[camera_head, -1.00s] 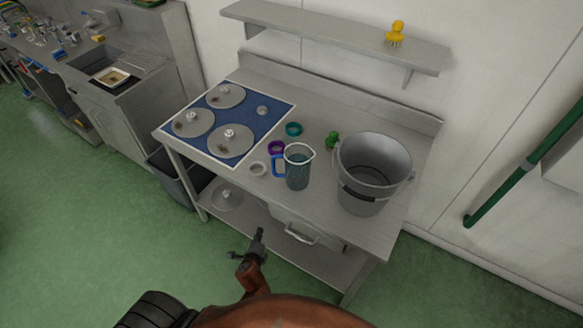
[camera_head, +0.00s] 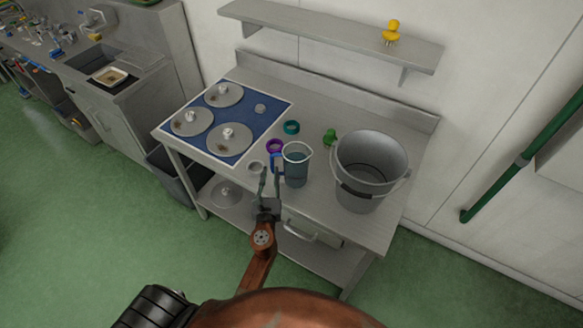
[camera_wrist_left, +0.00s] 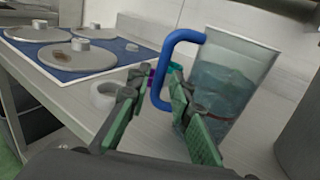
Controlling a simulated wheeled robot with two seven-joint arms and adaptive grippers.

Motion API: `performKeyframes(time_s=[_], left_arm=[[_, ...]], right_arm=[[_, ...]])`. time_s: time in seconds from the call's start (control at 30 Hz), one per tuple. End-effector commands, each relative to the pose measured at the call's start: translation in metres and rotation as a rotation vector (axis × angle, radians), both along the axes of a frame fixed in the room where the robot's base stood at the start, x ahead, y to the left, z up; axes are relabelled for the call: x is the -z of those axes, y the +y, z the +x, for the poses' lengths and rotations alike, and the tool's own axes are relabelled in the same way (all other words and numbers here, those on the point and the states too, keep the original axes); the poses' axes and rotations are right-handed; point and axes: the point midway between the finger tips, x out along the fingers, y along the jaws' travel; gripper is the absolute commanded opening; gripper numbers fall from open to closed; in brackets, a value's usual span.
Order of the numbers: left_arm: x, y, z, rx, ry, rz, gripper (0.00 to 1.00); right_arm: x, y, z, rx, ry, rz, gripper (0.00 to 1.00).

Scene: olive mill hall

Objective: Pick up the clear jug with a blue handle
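The clear jug (camera_head: 297,168) stands upright on the grey table, its blue handle (camera_head: 276,162) on the left side of the jug. It also shows in the left wrist view (camera_wrist_left: 232,78), with the blue handle (camera_wrist_left: 163,67) toward the gripper. My left gripper (camera_head: 269,178) is at the table's front edge, just in front of the handle. Whether a finger touches the jug cannot be told. My right gripper is not in view.
A metal bucket (camera_head: 367,190) stands close right of the jug. A blue mat (camera_head: 257,128) with several lids lies to the left. White (camera_head: 256,167), purple (camera_head: 274,146) and teal (camera_head: 291,127) rings and a green object (camera_head: 330,138) lie near the jug. A shelf (camera_head: 330,37) hangs behind.

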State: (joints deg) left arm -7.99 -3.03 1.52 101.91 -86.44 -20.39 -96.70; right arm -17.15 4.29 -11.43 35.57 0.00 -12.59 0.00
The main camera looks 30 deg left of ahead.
Motion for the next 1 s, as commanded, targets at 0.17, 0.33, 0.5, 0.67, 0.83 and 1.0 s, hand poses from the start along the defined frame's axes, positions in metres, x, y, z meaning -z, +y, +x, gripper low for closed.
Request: performKeyframes(time_s=[0.17, 0.33, 0.5, 0.67, 0.83, 1.0], left_arm=[[-0.004, 0.008, 0.023, 0.000, -0.002, -0.002, 0.20], [-0.003, 0.016, 0.043, 0.000, 0.000, -0.003, 0.20], [-0.002, 0.019, 0.048, 0.000, 0.001, -0.004, 0.20], [-0.002, 0.019, 0.047, 0.000, 0.001, -0.004, 0.18], [-0.002, 0.019, 0.047, 0.000, 0.001, -0.004, 0.07], [-0.002, 0.019, 0.047, 0.000, 0.000, -0.004, 0.00]], right_arm=[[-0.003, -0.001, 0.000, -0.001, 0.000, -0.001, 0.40], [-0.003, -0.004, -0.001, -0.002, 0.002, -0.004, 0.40], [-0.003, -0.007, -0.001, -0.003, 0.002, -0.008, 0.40], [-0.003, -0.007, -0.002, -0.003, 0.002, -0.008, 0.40], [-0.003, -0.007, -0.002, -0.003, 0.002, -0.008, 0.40], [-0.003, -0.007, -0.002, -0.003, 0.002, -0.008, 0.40]])
